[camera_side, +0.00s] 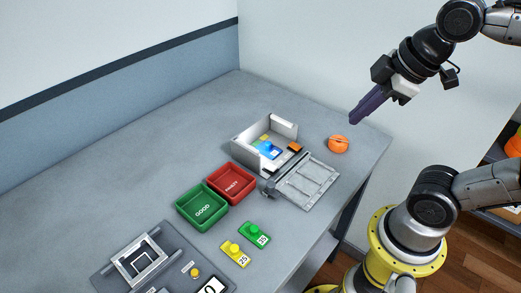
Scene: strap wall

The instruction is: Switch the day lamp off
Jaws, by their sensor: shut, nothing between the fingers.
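No part is clearly marked as the day lamp at this size. A white open-topped box (247,160) stands near the middle of the table, with a blue piece (266,147) inside and a small orange block (295,146) at its right edge. I cannot tell whether a lamp in it is lit. A grey ribbed panel (306,183) lies flat at its front right. My gripper (355,119), with long dark purple fingers, is shut and empty. It is in the air, up and right of the box, apart from everything, pointing down-left.
A round orange object (338,145) sits right of the box, below my fingertips in the picture. A red tray (246,198) and green tray (183,213) stand left of the panel. Yellow (235,259) and green (259,240) numbered pieces and a grey device (110,272) are in front. The back left table is clear.

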